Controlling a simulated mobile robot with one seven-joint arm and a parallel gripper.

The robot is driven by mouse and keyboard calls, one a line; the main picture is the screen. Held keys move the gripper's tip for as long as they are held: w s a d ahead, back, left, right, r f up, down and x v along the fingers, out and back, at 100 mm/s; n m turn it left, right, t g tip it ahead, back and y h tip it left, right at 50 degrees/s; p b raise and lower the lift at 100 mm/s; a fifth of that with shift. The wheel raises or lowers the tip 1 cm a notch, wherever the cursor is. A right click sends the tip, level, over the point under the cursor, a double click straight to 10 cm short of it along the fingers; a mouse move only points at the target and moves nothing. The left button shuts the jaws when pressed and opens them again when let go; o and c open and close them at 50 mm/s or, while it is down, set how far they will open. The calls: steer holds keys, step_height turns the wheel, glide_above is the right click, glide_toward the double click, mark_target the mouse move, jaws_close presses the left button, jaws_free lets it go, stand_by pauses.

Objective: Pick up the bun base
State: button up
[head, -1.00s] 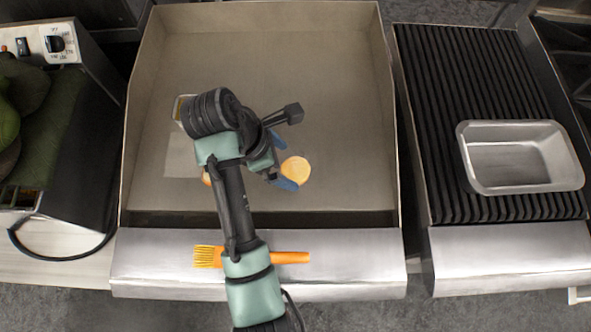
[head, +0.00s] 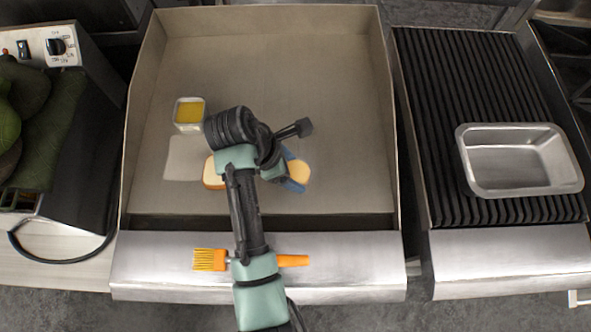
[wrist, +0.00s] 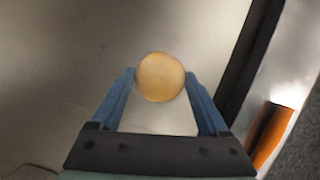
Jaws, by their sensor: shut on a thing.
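The bun base (head: 300,172) is a round, golden-tan disc on the griddle floor, right of my arm in the head view. In the wrist view the bun base (wrist: 160,77) sits between the two blue fingertips. My gripper (head: 292,171) is shut on it, one finger on each side; it also shows in the wrist view (wrist: 161,80). I cannot tell whether the disc is touching the griddle or slightly above it.
A bread-like piece (head: 212,174) lies left of my arm, partly hidden. A small container of yellow stuff (head: 189,113) stands behind a pale square (head: 183,158). An orange brush (head: 210,260) lies on the front ledge. A metal pan (head: 520,160) sits on the right grill.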

mark_target(292, 173)
steer(key=shift+c, duration=0.7)
step_height(292, 173, up, 10)
steer(key=p, duration=0.2)
steer(key=shift+p, duration=0.35)
